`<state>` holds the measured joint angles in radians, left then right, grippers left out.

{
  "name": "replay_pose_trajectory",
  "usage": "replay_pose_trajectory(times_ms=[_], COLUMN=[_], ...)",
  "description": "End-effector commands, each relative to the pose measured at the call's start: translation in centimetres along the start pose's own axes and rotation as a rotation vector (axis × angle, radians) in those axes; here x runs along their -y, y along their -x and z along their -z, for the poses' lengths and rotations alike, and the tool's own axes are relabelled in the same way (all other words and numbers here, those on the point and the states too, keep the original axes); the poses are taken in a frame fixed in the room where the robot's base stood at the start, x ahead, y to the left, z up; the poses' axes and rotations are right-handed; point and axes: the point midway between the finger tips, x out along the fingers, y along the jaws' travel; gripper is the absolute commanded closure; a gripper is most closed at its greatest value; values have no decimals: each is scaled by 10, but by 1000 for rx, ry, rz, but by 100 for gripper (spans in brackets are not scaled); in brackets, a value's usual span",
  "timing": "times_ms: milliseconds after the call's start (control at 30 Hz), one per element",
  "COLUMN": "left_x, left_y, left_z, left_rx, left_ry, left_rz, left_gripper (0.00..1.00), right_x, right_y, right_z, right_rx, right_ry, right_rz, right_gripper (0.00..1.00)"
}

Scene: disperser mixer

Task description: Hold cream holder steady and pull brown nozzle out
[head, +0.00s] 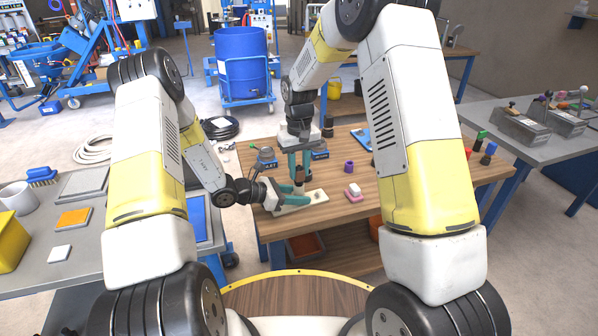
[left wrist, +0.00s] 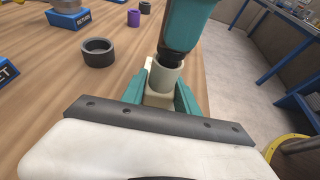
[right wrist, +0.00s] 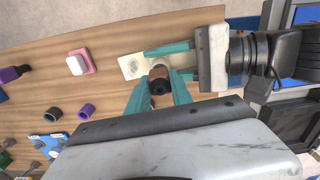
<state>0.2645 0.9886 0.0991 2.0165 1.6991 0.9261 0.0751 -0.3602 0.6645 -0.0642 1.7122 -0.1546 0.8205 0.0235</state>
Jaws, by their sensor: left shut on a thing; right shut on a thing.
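The cream holder (head: 318,197) has a flat plate on the wooden table and an upright tube (left wrist: 167,76), seen in the left wrist view. My left gripper (head: 300,193) is shut on the cream holder from the left, its teal fingers on either side of the tube. The brown nozzle (head: 299,176) is upright above the holder and also shows in the right wrist view (right wrist: 159,77). My right gripper (head: 299,166) comes from above and is shut on the nozzle. The nozzle's dark lower end (left wrist: 175,56) is at the tube's mouth; how deep it sits is hidden.
A pink block with a white top (head: 354,191) and a purple ring (head: 349,166) are to the right on the table. A dark ring (left wrist: 98,52) and a blue labelled box (left wrist: 75,16) stand nearby. Bare wood lies between these and the holder.

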Motion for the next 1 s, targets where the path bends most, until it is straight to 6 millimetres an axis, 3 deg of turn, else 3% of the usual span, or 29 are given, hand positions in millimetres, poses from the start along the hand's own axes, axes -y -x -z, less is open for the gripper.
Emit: replay_pose_trajectory(times_ms=[1000], left_x=[0], left_y=[0], left_z=[0], left_rx=[0], left_ry=[0], left_rz=[0], left_gripper=[100], right_x=[0], right_y=[41], right_z=[0], right_rx=[-1], right_ry=[0], right_rz=[0], right_gripper=[100])
